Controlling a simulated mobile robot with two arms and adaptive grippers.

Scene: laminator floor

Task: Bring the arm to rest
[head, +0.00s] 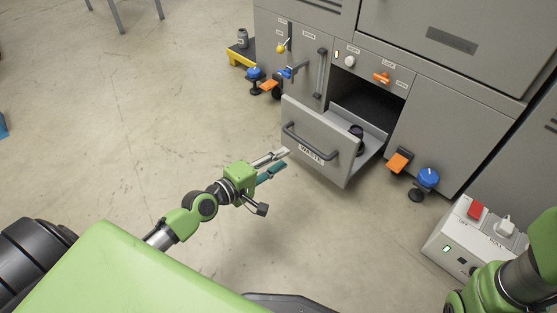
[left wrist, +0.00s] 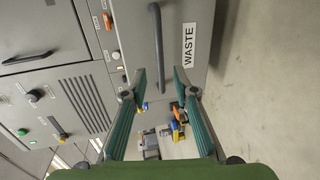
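My left gripper (head: 273,165) is open and empty in the head view, a short way to the left of the open waste drawer (head: 303,165). In the left wrist view its two teal fingers (left wrist: 162,85) are spread wide with nothing between them. The drawer's front with its WASTE label and dark handle (left wrist: 157,45) shows beyond the fingertips. My right arm (head: 500,288) shows only in part at the lower right of the head view; its gripper is out of view.
The drawer is pulled out of the grey machine (head: 455,130), and a dark round object (head: 356,132) lies in it. A control box (head: 468,232) with a red switch stands at the right. Blue and orange knobs stick out near the machine's foot.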

